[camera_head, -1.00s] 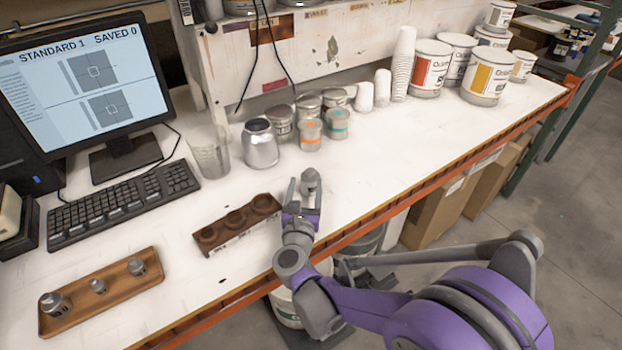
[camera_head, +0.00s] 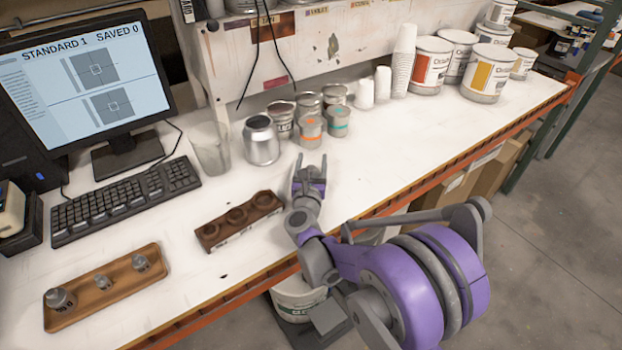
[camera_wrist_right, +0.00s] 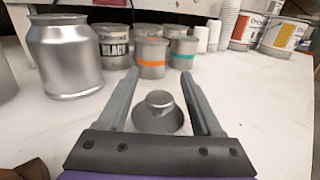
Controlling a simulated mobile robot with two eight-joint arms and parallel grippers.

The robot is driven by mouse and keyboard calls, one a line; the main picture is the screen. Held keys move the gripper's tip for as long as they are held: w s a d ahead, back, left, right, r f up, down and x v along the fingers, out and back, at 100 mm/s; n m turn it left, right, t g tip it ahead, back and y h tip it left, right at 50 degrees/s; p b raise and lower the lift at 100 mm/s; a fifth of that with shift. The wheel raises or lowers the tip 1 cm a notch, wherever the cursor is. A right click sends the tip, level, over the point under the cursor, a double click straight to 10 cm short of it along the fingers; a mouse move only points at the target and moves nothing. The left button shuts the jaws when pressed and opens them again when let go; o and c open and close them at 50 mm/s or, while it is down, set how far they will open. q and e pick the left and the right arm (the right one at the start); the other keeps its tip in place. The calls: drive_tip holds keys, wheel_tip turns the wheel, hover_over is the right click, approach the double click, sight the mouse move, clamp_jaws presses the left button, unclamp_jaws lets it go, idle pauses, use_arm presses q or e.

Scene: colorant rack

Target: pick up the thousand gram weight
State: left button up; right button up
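A grey metal weight (camera_wrist_right: 160,112) with a round knob and a wide base stands upright on the white bench, as the right wrist view shows. I cannot read a mark on it. My right gripper (camera_head: 310,163) is open, with one finger on each side of the weight; the wrist view shows the fingers (camera_wrist_right: 160,85) apart, with a gap at the right side. In the head view the gripper mostly hides the weight. My left gripper is not in view.
A wooden tray (camera_head: 118,294) holds three smaller metal weights. A dark brown block (camera_head: 213,240) with round sockets lies left of my right gripper. A silver can (camera_head: 262,143), orange-banded tin (camera_head: 311,130) and teal-banded tin (camera_head: 338,124) stand behind. The bench right of the gripper is clear.

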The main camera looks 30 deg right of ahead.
clamp_jaws()
idle(1.2)
